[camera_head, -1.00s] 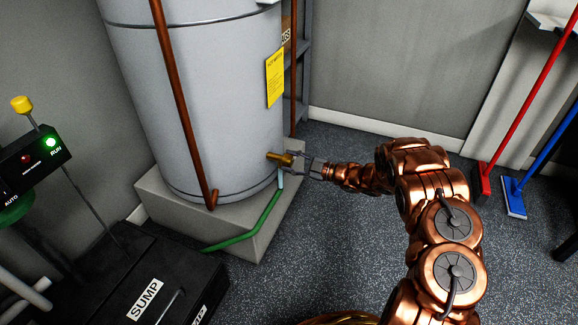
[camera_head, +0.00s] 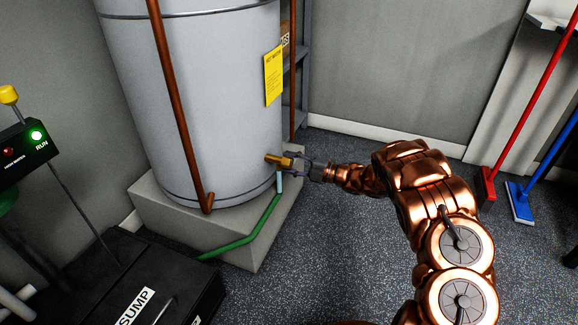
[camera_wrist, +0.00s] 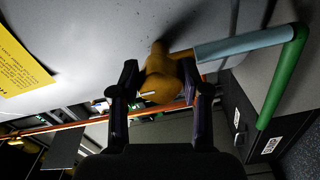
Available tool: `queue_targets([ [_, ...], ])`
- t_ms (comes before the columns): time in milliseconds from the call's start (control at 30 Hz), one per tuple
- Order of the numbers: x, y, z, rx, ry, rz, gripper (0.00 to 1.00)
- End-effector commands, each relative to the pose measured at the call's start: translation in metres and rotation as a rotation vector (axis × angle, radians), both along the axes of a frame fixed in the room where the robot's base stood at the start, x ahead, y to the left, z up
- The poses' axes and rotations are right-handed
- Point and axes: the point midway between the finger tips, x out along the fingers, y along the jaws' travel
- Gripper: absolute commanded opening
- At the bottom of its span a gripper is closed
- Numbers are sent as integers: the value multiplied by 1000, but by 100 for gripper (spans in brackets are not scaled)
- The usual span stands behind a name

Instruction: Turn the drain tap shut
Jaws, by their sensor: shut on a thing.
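The brass drain tap (camera_head: 273,158) sticks out low on the side of the grey tank (camera_head: 225,100). It also shows in the wrist view (camera_wrist: 159,86), with a pale line on its rounded end. My gripper (camera_head: 298,163) reaches it from the right and is shut on it. In the wrist view my gripper's dark fingers (camera_wrist: 160,84) stand on either side of the tap. A pale blue hose piece (camera_head: 279,182) leads from the tap to a green hose (camera_head: 245,238). The fingers partly hide the tap in the head view.
The tank stands on a concrete plinth (camera_head: 240,250). A copper pipe (camera_head: 178,110) runs down its front. A black sump box (camera_head: 165,285) and a pump control with a green light (camera_head: 36,135) are at left. Red (camera_head: 488,183) and blue (camera_head: 519,202) brooms lean at right. Floor between is clear.

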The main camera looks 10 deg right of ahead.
Motion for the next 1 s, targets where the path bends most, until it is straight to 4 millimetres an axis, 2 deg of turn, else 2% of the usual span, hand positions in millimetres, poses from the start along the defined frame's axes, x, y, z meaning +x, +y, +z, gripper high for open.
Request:
queue_targets([
  [33, 1, -5, 0, -2, -6, -11, 12],
  [467, 1, -4, 1, -7, -11, -11, 12],
  [500, 1, -4, 1, -6, -11, -10, 50],
  [700, 1, -1, 1, -6, -10, -3, 71],
  [1000, 0, 0, 0, -6, -9, -1, 71],
])
